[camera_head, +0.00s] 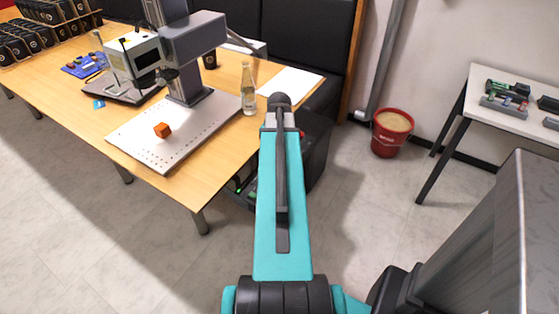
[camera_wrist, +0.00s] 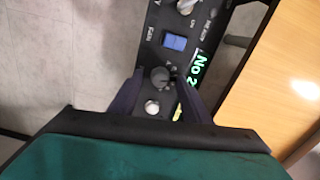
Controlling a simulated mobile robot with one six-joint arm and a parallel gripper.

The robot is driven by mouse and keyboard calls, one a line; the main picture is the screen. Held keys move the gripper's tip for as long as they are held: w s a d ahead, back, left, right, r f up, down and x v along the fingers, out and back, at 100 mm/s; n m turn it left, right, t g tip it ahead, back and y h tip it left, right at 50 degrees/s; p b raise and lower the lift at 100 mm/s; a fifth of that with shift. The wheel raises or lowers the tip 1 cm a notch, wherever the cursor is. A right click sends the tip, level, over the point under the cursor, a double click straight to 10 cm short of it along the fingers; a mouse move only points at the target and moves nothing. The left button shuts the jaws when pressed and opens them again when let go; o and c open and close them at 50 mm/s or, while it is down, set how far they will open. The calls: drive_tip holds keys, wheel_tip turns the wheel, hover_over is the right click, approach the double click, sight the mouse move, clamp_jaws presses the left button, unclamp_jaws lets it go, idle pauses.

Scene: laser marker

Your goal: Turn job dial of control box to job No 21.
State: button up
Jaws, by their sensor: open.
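In the head view my teal arm hides the gripper and most of the box.
The wooden table (camera_head: 225,160) stands left of my arm; its edge (camera_wrist: 270,75) is close on the right in the wrist view. The laser marker (camera_head: 195,45), an orange cube (camera_head: 162,130) and a bottle (camera_head: 248,92) are on it. A red bucket (camera_head: 385,140) stands right.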

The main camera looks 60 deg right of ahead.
drive_tip(key=shift+f, duration=0.3)
drive_tip(key=c, duration=1)
drive_tip(key=shift+d, duration=0.15)
drive_tip(key=shift+c, duration=0.2)
drive_tip(key=shift+r+n, duration=0.1)
drive_tip(key=shift+n, duration=0.3)
drive_tip(key=shift+n+p, duration=0.5)
drive_tip(key=shift+a+n+p, duration=0.2)
drive_tip(key=shift+n+p, duration=0.5)
drive_tip(key=shift+n, duration=1.3)
